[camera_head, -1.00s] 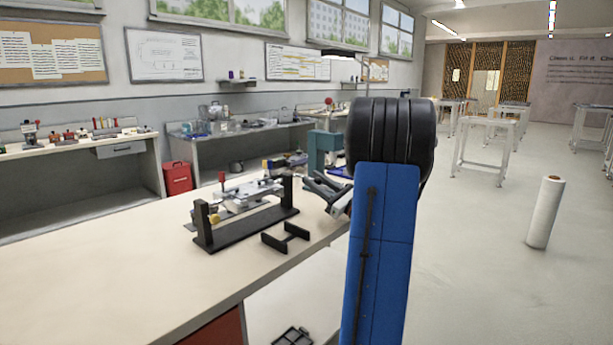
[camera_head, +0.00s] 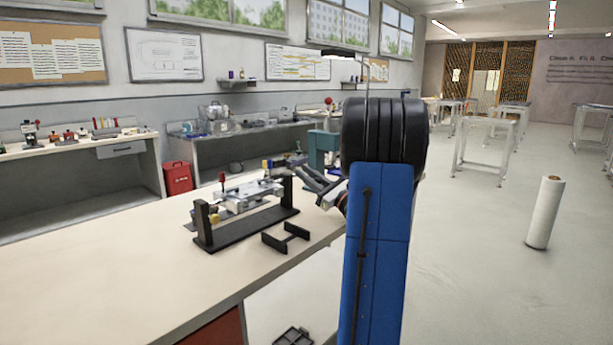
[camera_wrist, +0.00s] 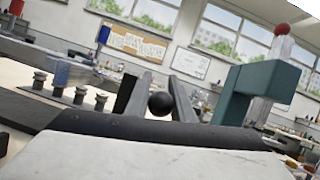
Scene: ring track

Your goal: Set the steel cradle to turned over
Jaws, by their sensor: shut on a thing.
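The steel cradle (camera_head: 247,192) is a silver plate-like frame held between the two uprights of a black stand (camera_head: 250,226) on the bench. In the head view it looks about level, with a red knob (camera_head: 222,178) standing up at its left end. My gripper (camera_head: 309,181) is at the right end of the stand, partly hidden by my arm. In the wrist view, my gripper's fingers (camera_wrist: 160,84) are shut on a black ball knob (camera_wrist: 162,104). How the knob joins the cradle is hidden. Several short metal posts (camera_wrist: 80,95) show at the left.
A small black bracket (camera_head: 286,237) lies in front of the stand. A teal machine (camera_head: 323,148) stands behind my gripper; it is close on the right in the wrist view (camera_wrist: 240,95). The bench top (camera_head: 130,270) is clear at the front left.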

